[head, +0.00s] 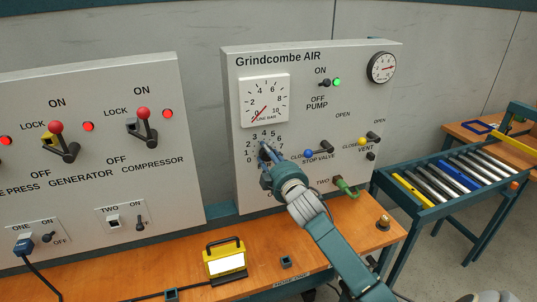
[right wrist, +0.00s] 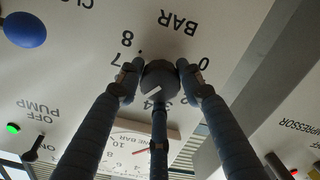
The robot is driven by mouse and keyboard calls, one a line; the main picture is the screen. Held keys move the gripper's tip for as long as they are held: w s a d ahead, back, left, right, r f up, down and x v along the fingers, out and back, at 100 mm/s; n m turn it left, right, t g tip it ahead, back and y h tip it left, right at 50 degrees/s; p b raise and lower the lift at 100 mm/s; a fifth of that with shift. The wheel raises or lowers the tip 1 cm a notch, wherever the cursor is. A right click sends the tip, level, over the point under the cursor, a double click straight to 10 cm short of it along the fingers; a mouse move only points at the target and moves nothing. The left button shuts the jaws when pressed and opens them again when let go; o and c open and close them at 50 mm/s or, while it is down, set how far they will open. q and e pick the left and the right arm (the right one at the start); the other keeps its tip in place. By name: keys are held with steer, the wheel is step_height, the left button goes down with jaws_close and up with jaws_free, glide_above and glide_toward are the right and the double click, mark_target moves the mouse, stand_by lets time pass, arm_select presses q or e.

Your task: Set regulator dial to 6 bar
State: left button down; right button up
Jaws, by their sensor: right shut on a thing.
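The regulator dial (right wrist: 160,78) is a dark round knob with a white mark, set in a ring of printed numbers on the Grindcombe AIR panel (head: 225,150). My right gripper (head: 266,157) is at the dial and mostly covers it in the head view. In the right wrist view its fingers (right wrist: 160,80) are closed around the knob. The white mark lies on the lower left of the knob in that upside-down view; its exact number is hard to tell. The square line gauge (head: 265,99) above has a red needle pointing lower left, near 0. My left gripper is out of view.
The blue-knobbed stop valve (head: 308,154) and yellow-knobbed vent valve (head: 362,142) sit right of the dial. The pump switch (head: 325,83) has a lit green lamp (head: 337,82). A yellow work lamp (head: 225,260) stands on the wooden bench (head: 190,272).

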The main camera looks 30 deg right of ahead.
steer(key=m+p, duration=0.1)
steer(key=m, duration=0.3)
steer(key=shift+m, duration=0.4)
steer(key=shift+r, duration=0.1)
stand_by(0.3)
steer(key=o, duration=1.2)
steer(key=shift+a, duration=0.1)
steer(key=shift+s, duration=0.25)
steer(key=v, duration=1.1)
steer(key=shift+s+r, duration=0.1)
steer(key=shift+s, duration=0.15)
